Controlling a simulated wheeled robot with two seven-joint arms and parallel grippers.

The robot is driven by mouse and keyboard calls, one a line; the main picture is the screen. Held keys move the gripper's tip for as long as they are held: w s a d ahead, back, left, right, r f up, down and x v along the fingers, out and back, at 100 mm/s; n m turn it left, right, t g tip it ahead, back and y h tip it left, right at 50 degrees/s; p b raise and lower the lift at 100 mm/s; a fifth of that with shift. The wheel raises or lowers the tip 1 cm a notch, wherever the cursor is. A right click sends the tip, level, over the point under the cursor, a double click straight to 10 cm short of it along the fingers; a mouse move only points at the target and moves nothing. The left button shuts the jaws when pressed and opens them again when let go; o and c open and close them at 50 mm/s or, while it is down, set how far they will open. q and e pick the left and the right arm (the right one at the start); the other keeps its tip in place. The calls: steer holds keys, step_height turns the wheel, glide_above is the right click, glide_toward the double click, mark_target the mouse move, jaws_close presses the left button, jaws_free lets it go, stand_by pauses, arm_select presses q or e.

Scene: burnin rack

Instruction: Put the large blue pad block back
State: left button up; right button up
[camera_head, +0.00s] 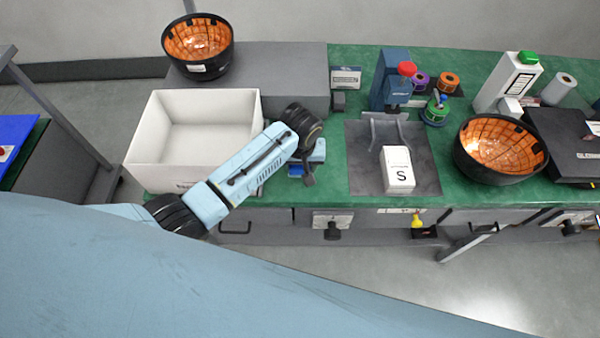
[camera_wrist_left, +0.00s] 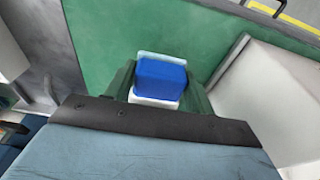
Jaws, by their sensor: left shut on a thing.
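The large blue pad block (camera_wrist_left: 160,78) shows in the left wrist view, a blue body with white at its far edge and below it. My left gripper (camera_wrist_left: 160,90) is shut on it, with one finger on each side. In the head view my left gripper (camera_head: 309,165) points down over the green bench, just right of the white open bin. Only small blue patches show around it there, and the arm hides most of the block. I cannot tell whether the block touches the bench. My right gripper is not in view.
The white bin (camera_head: 145,150) stands close left of the gripper. A grey raised block (camera_head: 290,75) is behind it. To the right, a grey mat (camera_head: 362,178) holds a white block marked S (camera_head: 397,170). An orange-lined bowl (camera_head: 462,165) is further right.

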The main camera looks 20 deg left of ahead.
mark_target(300, 174)
arm_select(q)
steer(key=shift+f+b, duration=0.35)
steer(key=shift+f, duration=1.55)
steer(key=shift+f, duration=0.1)
steer(key=o, duration=0.9)
steer(key=r, duration=0.4)
steer(key=s+r+p, duration=0.1)
steer(key=r, duration=0.3)
steer(key=r+p, duration=0.1)
steer(key=r, duration=0.3)
steer(key=shift+s+d, duration=0.3)
steer(key=shift+s, duration=0.05)
